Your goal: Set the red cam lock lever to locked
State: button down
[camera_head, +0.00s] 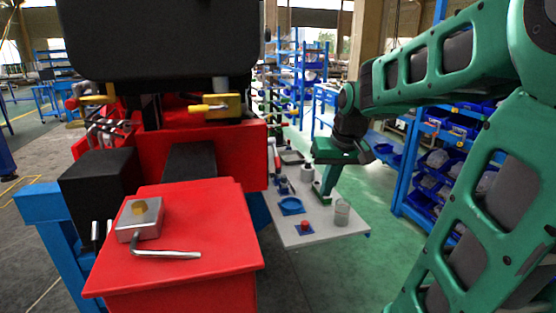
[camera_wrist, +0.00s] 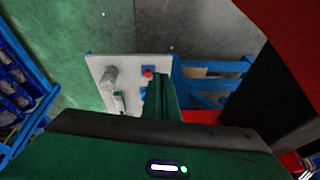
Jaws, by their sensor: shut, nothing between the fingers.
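I cannot pick out the red cam lock lever for certain in either view, nor read its setting. The red knob (camera_wrist: 148,72) also shows in the wrist view, just beyond my fingers. My green gripper (camera_head: 324,191) points down over the right part of this table. It is shut and empty, and its fingers (camera_wrist: 161,82) stand together in the wrist view. Whether the fingertips touch anything is unclear.
A red bench (camera_head: 205,215) at left carries a metal block (camera_head: 140,217) and a hex key (camera_head: 166,252). Yellow-handled parts (camera_head: 208,107) sit above. Blue shelving (camera_head: 425,150) stands right.

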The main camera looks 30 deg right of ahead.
jog(key=w+d+r+n+t, duration=0.15)
jog(key=w+r, duration=0.25)
jog(key=w, duration=0.5)
jog(key=w+d+r+n+t, duration=0.15)
jog(key=w+r, duration=0.25)
jog(key=w, duration=0.5)
jog(key=t, duration=0.1)
send_near(279, 161)
jog(key=shift+m+y, duration=0.4)
jog(key=x, duration=0.6)
jog(key=shift+w+d+f, duration=0.25)
